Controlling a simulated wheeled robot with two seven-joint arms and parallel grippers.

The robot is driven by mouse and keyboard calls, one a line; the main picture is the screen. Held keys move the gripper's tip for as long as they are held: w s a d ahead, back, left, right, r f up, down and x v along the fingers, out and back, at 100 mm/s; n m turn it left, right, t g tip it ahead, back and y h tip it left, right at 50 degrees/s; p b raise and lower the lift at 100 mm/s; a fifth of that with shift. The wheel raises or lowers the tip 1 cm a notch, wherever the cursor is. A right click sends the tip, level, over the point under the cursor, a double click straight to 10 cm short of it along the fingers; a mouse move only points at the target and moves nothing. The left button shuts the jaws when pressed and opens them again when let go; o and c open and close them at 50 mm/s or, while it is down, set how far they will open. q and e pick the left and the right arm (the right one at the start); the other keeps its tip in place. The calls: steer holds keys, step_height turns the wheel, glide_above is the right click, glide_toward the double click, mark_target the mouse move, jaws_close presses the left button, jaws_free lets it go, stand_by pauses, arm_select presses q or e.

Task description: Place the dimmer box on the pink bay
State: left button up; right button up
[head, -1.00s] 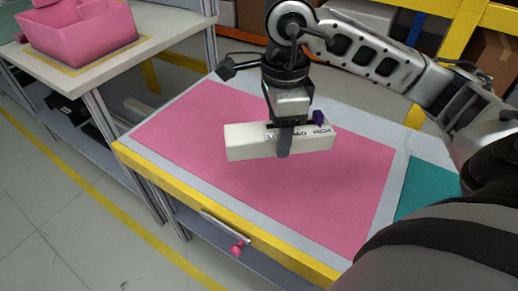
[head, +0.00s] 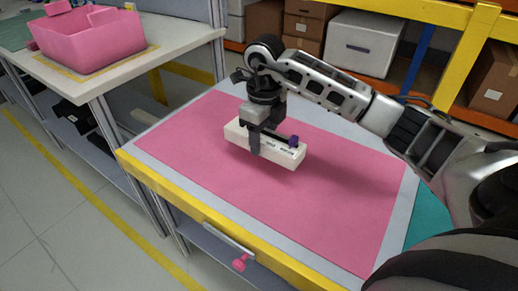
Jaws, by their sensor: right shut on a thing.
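The dimmer box (head: 284,153) is a white oblong block with dark lettering and a small purple knob on top. My right gripper (head: 256,147) is shut on it, with a finger down its near side. The pink bay (head: 325,200) is a large flat pink area on the table, and the box is over its upper middle part. A shadow lies on the pink just beside the box; I cannot tell whether the box touches the surface. My left gripper is not in view.
A teal area (head: 430,232) adjoins the pink bay at the right. A pink bin (head: 88,42) stands on another table at upper left. Shelves with boxes stand behind.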

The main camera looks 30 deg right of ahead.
mark_target(259, 160)
steer(key=w+f, duration=0.2)
steer(key=shift+w+f, duration=0.1)
steer(key=shift+f, duration=1.6)
steer(key=shift+f+b, duration=0.2)
steer(key=shift+b, duration=0.15)
steer(key=o, duration=1.1)
